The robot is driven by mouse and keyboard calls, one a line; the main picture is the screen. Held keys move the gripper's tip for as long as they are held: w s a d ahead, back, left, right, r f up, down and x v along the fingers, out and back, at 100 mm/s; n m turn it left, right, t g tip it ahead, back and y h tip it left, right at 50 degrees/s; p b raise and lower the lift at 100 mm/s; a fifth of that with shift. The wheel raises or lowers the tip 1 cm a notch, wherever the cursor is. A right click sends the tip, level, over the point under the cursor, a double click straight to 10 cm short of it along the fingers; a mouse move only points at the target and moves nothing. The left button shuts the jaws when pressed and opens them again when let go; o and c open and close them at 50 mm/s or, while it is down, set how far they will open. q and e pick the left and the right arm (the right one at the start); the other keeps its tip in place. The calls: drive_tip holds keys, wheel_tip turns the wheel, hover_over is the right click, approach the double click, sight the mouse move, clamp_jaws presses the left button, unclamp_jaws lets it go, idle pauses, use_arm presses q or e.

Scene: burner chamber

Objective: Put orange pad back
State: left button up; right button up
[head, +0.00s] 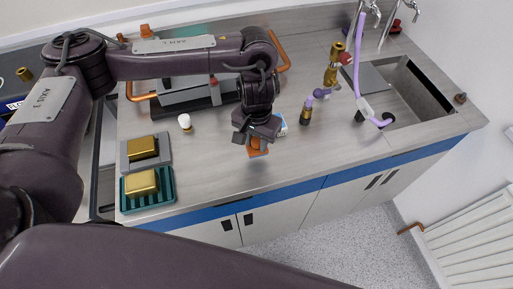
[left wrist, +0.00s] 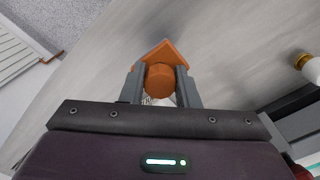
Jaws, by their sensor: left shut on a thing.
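The orange pad (head: 257,150) is a flat orange plate with a round knob. It is below my left gripper (head: 256,136) over the worktop near its front edge. In the left wrist view the pad (left wrist: 160,50) is beyond the fingertips, and its knob is between the two fingers of my left gripper (left wrist: 160,84), which are shut on it. I cannot tell whether the pad touches the worktop. The gripper hides part of it in the head view. My right gripper is not in view.
A grey tray (head: 126,163) and a teal rack (head: 169,197), each with a gold block, stand at the left. A white-topped knob (head: 185,121), a small blue-and-white box (head: 282,124) and a brass bottle (head: 306,114) stand nearby. A sink (head: 425,85) is at the right. The front right worktop is clear.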

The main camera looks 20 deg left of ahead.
sight(257, 149)
use_arm(q)
wheel_tip(257, 149, down, 4)
drive_tip(key=shift+r+b, duration=0.25)
drive_tip(key=shift+b, duration=0.1)
drive_tip(key=shift+f, duration=0.15)
drive_tip(key=o, duration=0.9)
drive_tip(key=shift+f, duration=0.1)
drive_tip(key=shift+o, duration=0.2)
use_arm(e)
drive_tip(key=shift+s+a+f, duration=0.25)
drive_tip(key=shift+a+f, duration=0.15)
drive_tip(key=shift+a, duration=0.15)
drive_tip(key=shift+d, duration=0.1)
